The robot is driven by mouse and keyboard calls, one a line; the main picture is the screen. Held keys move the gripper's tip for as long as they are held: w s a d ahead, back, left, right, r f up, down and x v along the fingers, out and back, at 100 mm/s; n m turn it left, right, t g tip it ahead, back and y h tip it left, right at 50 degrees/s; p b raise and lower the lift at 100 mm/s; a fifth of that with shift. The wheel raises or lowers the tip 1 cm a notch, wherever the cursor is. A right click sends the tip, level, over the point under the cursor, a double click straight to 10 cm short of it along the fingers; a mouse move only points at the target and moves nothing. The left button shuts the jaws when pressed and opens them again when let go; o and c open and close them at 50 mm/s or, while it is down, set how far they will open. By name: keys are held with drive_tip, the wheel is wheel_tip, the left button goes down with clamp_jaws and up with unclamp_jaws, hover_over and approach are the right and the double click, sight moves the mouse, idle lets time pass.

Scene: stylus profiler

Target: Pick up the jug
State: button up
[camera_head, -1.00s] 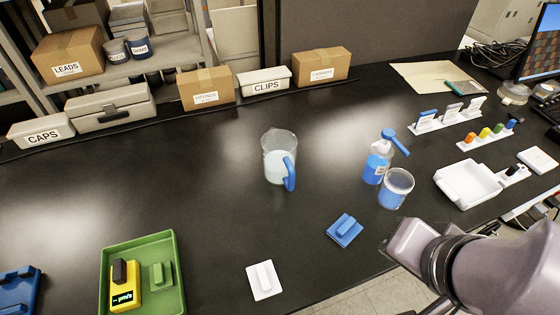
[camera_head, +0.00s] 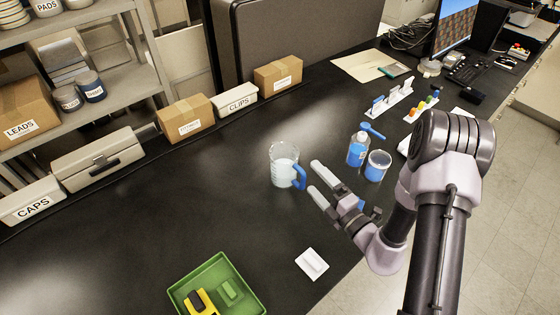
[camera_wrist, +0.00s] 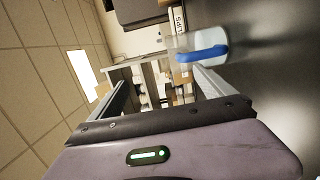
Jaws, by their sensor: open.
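The jug (camera_head: 283,166) is clear, with a blue handle and pale liquid, and stands upright on the black bench (camera_head: 200,210). My gripper (camera_head: 316,178) is open and empty, just right of the jug on its handle side, its fingers pointing toward the jug. In the wrist view the jug (camera_wrist: 220,44) lies sideways in the picture beyond the fingers, its blue handle (camera_wrist: 203,54) facing the camera. My open gripper (camera_wrist: 165,85) shows there with a wide gap between its fingers. I cannot tell whether a finger touches the handle.
A white block (camera_head: 312,264) and a green tray (camera_head: 255,295) lie nearer. Boxes line the back edge. The bench left of the jug is clear.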

sight(302, 174)
drive_tip(key=f+b, duration=0.1)
drive_tip(key=f, duration=0.5)
drive_tip(key=f+b, duration=0.1)
drive_tip(key=f, duration=0.1)
drive_tip(key=shift+w+d+f+b, duration=0.25)
drive_tip(key=shift+d+f+b, duration=0.05)
drive_tip(key=shift+f+b, duration=0.1)
drive_tip(key=x, duration=0.7)
drive_tip(key=shift+w+a+r, duration=0.2)
drive_tip(key=shift+a+r, duration=0.05)
drive_tip(key=shift+r, duration=0.05)
drive_tip(key=c, duration=1.7)
drive_tip(key=shift+c, duration=0.2)
drive_tip(key=shift+r, duration=0.1)
drive_tip(key=shift+r, duration=0.4)
drive_tip(key=r, duration=0.1)
drive_tip(key=p, duration=0.1)
drive_tip(key=s+r, duration=0.1)
drive_tip(key=shift+d+r, duration=0.35)
drive_tip(key=shift+d, duration=0.05)
drive_tip(key=r+p+v, duration=0.1)
drive_tip(key=v, duration=1.3)
drive_tip(key=shift+s+d, duration=0.15)
drive_tip(key=shift+s, duration=0.25)
drive_tip(key=shift+r, duration=0.15)
